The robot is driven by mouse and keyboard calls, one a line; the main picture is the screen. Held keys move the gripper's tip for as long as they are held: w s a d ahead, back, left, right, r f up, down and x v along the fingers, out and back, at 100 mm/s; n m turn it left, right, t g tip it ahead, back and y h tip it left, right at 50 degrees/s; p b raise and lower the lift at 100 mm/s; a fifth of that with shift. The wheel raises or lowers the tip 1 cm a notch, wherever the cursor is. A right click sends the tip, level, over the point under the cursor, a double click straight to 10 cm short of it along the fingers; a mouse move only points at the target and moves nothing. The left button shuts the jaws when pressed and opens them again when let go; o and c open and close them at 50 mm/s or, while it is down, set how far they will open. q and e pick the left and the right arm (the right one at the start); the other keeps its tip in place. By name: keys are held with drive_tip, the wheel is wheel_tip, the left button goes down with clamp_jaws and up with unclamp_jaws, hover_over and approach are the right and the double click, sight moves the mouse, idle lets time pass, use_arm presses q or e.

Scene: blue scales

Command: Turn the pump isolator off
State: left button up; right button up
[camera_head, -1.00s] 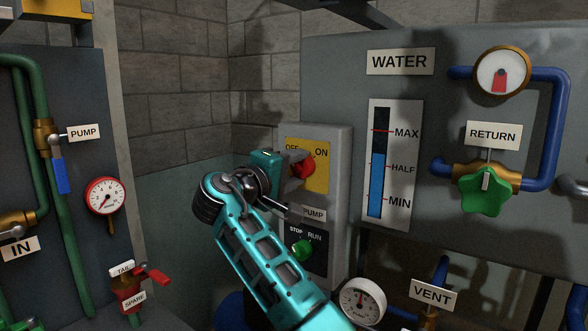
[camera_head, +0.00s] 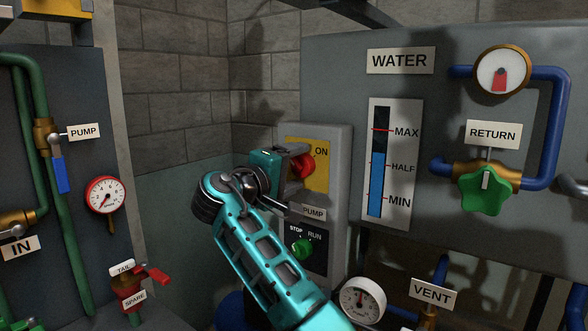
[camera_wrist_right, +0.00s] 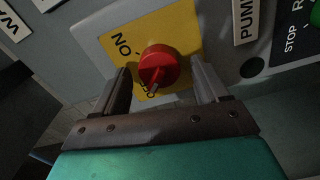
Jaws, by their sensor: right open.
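The pump isolator is a red rotary knob (camera_head: 306,167) on a yellow plate (camera_head: 321,178) marked ON, on a grey box above a PUMP label. In the right wrist view the knob (camera_wrist_right: 158,62) sits between the two fingers of my right gripper (camera_wrist_right: 160,75). The gripper is open, with a finger on each side; I cannot tell whether either touches the knob. The knob's ridge, with a pale mark at its end, points towards the partly covered OFF lettering. In the head view my right gripper (camera_head: 296,172) covers the plate's left part. My left gripper is not in view.
Below the isolator is a green STOP/RUN knob (camera_head: 301,247), close to my right arm. A water level gauge (camera_head: 388,160) and a green RETURN valve (camera_head: 486,190) are to the right. A pressure gauge (camera_head: 362,301) sits low. The left panel carries another PUMP label (camera_head: 84,132).

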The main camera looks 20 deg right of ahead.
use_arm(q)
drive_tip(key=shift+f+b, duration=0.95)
use_arm(e)
drive_tip(key=v, duration=1.3)
drive_tip(key=shift+w+d, duration=0.1)
